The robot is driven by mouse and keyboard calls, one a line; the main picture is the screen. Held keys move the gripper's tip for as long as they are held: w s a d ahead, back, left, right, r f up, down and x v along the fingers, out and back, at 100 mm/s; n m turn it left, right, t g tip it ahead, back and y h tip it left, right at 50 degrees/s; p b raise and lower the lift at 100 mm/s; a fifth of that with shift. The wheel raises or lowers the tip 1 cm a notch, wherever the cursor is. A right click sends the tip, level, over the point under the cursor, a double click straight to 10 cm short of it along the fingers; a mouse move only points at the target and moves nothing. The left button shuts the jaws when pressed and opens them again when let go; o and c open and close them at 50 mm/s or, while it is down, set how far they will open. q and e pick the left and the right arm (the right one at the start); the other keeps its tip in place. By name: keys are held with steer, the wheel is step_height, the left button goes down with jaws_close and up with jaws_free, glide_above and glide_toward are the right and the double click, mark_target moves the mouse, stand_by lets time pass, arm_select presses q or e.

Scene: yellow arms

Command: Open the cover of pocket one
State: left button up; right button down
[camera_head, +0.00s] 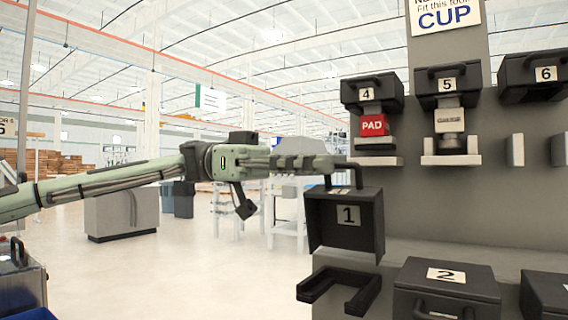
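The black cover of pocket one (347,214), with a white "1" label, stands raised and apart above a black open bracket (340,292). A handle (358,176) is at the cover's top edge. My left gripper (338,164) comes in level from the left with its fingers together at this handle. The fingers are seen side-on and partly overlap the handle, and they look shut on it. My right gripper is not in view.
A closed cover with a "2" label (445,292) is at the lower right, with another black cover beside it. Pockets 4 (368,94), 5 and 6 line the grey panel (460,210) above. Open floor (200,250) lies to the left.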

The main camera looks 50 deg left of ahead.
arm_select(q)
steer(key=v, duration=0.8)
steer(key=shift+a, duration=0.25)
steer(key=shift+s, duration=0.1)
